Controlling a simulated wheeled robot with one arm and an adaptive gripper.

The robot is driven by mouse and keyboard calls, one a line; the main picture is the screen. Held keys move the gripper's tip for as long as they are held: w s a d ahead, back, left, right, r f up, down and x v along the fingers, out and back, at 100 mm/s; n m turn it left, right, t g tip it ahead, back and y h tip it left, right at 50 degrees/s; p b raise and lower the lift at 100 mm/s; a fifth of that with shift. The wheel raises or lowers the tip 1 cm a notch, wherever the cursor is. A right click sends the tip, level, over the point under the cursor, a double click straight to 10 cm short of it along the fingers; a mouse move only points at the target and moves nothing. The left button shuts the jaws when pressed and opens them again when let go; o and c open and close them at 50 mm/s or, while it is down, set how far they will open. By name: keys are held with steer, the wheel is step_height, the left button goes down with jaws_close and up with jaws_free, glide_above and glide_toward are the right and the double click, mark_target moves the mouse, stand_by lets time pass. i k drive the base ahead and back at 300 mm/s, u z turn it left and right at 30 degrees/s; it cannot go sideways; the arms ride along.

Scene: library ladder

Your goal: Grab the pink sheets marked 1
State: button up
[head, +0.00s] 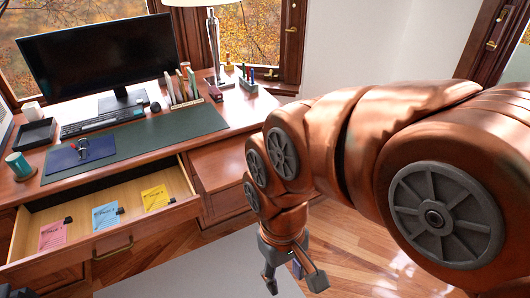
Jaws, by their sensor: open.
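The pink sheets (53,235) lie in the open desk drawer (125,215), at its left end. Their writing is too small to read for certain, and a small black clip sits at their upper right corner. Blue sheets (107,216) and yellow sheets (155,198) lie to their right in the same drawer, each with a black clip. My gripper (294,284) hangs pointing down at the lower middle of the view, to the right of the drawer and well apart from the sheets. Its fingers are spread with nothing seen between them.
The desk (232,107) carries a monitor (98,56), a keyboard (102,120), a green mat (140,142), a blue clipboard (66,157), a teal cup (19,164) and a lamp (213,45). The drawer front juts out towards me. Wooden floor (365,245) is clear at right.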

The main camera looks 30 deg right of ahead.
mark_target(55, 234)
steer(key=u, duration=1.6)
steer(key=i, duration=1.55)
steer(key=z, duration=0.25)
